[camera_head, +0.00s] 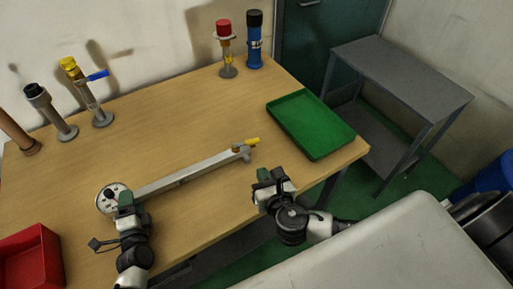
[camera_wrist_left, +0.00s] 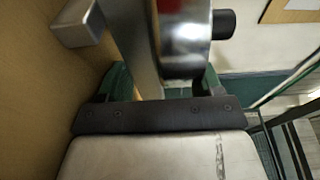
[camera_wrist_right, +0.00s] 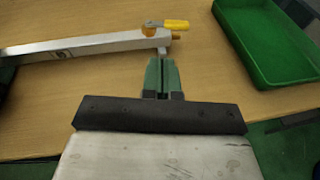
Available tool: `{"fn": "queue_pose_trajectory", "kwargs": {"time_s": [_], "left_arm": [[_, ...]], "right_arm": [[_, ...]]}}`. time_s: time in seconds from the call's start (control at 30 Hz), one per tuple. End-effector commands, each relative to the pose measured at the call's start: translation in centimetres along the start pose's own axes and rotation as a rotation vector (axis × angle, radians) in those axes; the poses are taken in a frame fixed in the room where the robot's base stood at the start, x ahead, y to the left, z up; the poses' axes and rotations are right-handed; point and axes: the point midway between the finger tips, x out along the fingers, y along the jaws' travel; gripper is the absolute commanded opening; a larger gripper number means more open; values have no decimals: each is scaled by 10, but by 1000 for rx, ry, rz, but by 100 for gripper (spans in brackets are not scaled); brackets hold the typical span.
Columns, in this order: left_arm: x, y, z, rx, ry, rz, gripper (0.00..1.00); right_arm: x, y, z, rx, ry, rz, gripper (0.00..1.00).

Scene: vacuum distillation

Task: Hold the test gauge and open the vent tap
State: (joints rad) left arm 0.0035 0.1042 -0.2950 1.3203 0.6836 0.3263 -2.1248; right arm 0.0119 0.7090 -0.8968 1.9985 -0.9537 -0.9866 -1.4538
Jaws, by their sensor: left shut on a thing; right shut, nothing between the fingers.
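The test gauge is a round white-faced dial (camera_head: 112,198) at the left end of a long grey bar (camera_head: 190,175), lying over the wooden table. My left gripper (camera_head: 126,200) is shut on the test gauge at the dial end. Close metal parts of the gauge (camera_wrist_left: 185,45) fill the left wrist view between the green fingers. The vent tap, a yellow lever (camera_head: 252,141) on a brass-coloured stem, sits at the bar's right end. It also shows in the right wrist view (camera_wrist_right: 176,25). My right gripper (camera_wrist_right: 161,62) is shut and empty, with its tips just in front of the tap end.
A green tray (camera_head: 310,124) lies at the table's right edge. A red bin (camera_head: 30,258) is at the front left. Several upright valve fittings stand along the back, including a blue cylinder (camera_head: 254,40). A grey side table (camera_head: 400,75) stands right. The middle table (camera_head: 160,130) is clear.

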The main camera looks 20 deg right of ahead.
Motion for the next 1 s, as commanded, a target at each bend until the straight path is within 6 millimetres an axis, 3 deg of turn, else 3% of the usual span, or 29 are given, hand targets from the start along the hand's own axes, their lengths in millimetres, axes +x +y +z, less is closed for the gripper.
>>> {"fn": "queue_pose_trajectory", "kwargs": {"time_s": [0.13, 0.27, 0.8, 1.0], "left_arm": [[0, 0, 1, -1, -2, 0, 18], [0, 0, 1, -1, -2, 0, 18], [0, 0, 0, -1, -1, 0, 18], [0, 0, 0, -1, -1, 0, 18]], "right_arm": [[-6, -16, -14, -57, 57, -92, 0], [1, -20, -17, -72, 68, -113, 0], [105, -30, -18, -70, 64, -109, 0], [126, -33, -14, -70, 66, -108, 0]]}}
